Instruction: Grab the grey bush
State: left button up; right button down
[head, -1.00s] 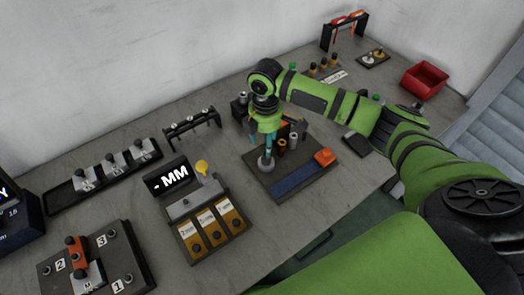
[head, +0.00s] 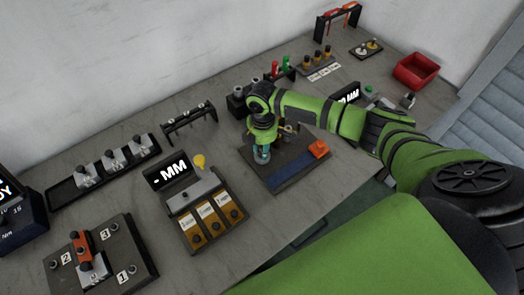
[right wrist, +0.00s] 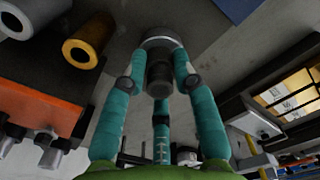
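My right gripper (head: 262,154) is over the left part of a dark board (head: 285,181), its teal fingers pointing down. In the right wrist view, the fingers (right wrist: 161,62) stand around a grey round bush (right wrist: 160,37) with a darker narrower part in its middle. Narrow gaps show between the fingers and this darker part, so the gripper looks open; whether the tips touch the bush's rim is not clear. In the head view the fingers largely hide the bush. My left gripper is in neither current view.
In the right wrist view, a brass bush (right wrist: 88,42) and another grey cylinder (right wrist: 22,16) are close by. A display unit (head: 188,190) stands to the left, and a red bin (head: 416,71) stands far right.

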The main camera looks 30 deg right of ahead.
pick_arm(q)
jog(key=shift+s, duration=0.4)
jog(key=shift+f, duration=0.15)
pick_arm(e)
jog(key=shift+r, duration=0.15)
